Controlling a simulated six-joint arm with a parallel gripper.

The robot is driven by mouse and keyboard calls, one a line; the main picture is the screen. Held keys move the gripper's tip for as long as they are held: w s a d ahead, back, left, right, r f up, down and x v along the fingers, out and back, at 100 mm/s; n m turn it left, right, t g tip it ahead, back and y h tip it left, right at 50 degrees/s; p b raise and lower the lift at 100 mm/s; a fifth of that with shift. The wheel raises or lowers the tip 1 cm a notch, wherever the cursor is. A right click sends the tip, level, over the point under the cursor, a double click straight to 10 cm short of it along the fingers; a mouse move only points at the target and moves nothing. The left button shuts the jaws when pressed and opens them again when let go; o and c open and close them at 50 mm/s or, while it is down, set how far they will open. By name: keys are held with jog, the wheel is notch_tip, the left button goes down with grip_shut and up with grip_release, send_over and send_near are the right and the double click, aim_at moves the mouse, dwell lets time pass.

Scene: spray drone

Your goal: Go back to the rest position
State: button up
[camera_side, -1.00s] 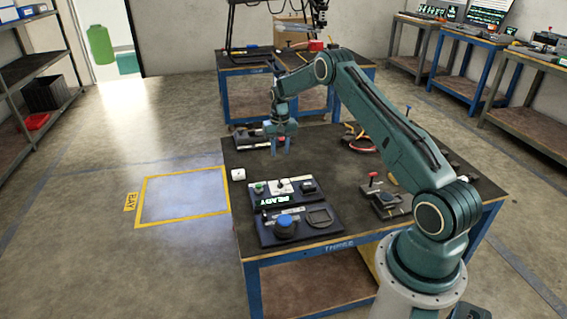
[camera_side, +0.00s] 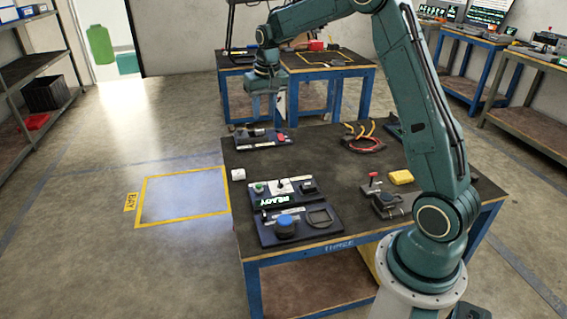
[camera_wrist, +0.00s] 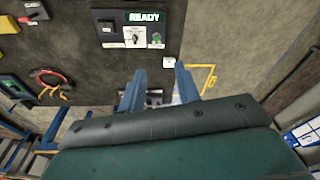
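My gripper (camera_side: 267,108) is raised above the far edge of the workbench (camera_side: 300,245), pointing down with nothing in it. In the wrist view its two blue fingers (camera_wrist: 160,72) stand apart with nothing between them. The arm bends high over the right part of the bench. The panel with the READY display (camera_side: 284,192) lies on the bench's left side and shows near the top of the wrist view (camera_wrist: 110,33). No separate marker for the rest position shows.
The bench also holds a panel with a blue knob (camera_side: 286,228), a red-button unit (camera_side: 258,139), red and yellow cables (camera_side: 364,142), a yellow box (camera_side: 401,177) and a red-topped lever unit (camera_side: 386,201). A yellow-framed floor area (camera_side: 183,222) is empty. Another table (camera_side: 335,72) stands behind.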

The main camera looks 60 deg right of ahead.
jog(key=s+a+r+n+t, duration=0.2)
jog(key=s+a+r+n, duration=0.1)
jog(key=s+a+r, duration=0.9)
jog(key=s+a+f+n+t, duration=0.1)
jog(key=s+a, duration=0.3)
jog(key=s, duration=0.5)
jog(key=s+a+f+n+t, duration=0.1)
jog(key=s+a+n, duration=0.1)
jog(key=s, duration=0.8)
jog(key=shift+a+f+y, duration=0.3)
jog(key=shift+a+f, duration=0.05)
jog(key=shift+a, duration=0.5)
